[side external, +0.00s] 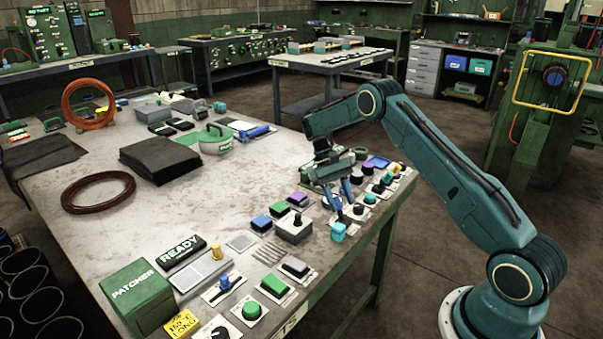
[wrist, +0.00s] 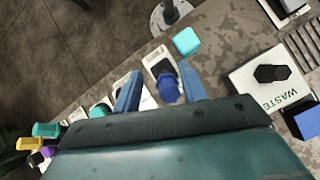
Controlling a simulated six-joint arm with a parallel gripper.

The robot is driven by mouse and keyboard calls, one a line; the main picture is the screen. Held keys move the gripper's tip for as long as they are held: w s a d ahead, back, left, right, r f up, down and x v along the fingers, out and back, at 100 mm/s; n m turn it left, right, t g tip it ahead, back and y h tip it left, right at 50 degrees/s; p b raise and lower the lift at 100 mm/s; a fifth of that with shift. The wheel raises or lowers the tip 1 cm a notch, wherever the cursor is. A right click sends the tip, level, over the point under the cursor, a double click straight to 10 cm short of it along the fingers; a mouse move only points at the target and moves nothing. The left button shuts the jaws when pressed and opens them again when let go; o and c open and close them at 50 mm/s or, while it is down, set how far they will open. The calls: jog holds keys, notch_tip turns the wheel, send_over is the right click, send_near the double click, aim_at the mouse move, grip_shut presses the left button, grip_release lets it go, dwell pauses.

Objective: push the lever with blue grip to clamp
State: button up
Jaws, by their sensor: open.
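A lever with a blue grip (wrist: 168,89) stands on a small white plate in the wrist view. My gripper (wrist: 158,84) is open over it, with one blue finger on each side; whether either finger touches the grip cannot be told. In the side view my gripper (side external: 341,197) is low over the row of controls near the table's right edge, and its fingers partly hide the lever there. Another blue-gripped control (side external: 225,283) stands on a slotted plate nearer the front, away from my gripper.
A cyan cube (side external: 338,232) stands close by; it also shows in the wrist view (wrist: 186,41). A grey WASTE box with a black knob (wrist: 272,73) is to the right there. Several knobs and buttons crowd the table (side external: 150,215) edge.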

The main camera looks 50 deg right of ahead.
jog(key=shift+s+d+t, duration=0.3)
jog(key=shift+s+t, duration=0.05)
jog(key=shift+t, duration=0.05)
dwell(0.4)
jog(key=shift+s+a+r+t, duration=0.15)
jog(key=shift+s+t, duration=0.1)
jog(key=shift+t, duration=0.15)
jog(key=shift+s+a+t, duration=0.15)
jog(key=shift+s+t, duration=0.35)
jog(key=shift+t, duration=0.2)
jog(key=shift+s+f+n+t, duration=0.2)
jog(key=shift+s+t, duration=0.55)
jog(key=shift+t, duration=0.4)
jog(key=shift+s+f+n+t, duration=0.2)
jog(key=shift+s+t, duration=0.5)
jog(key=shift+t, duration=0.45)
notch_tip(320, 180, up, 14)
jog(key=d, duration=0.2)
jog(key=s+a+r+n+t+h, duration=0.2)
jog(key=s+a+r, duration=0.6)
jog(key=a+r, duration=0.3)
jog(key=shift+s+a, duration=0.2)
jog(key=shift+a, duration=1.5)
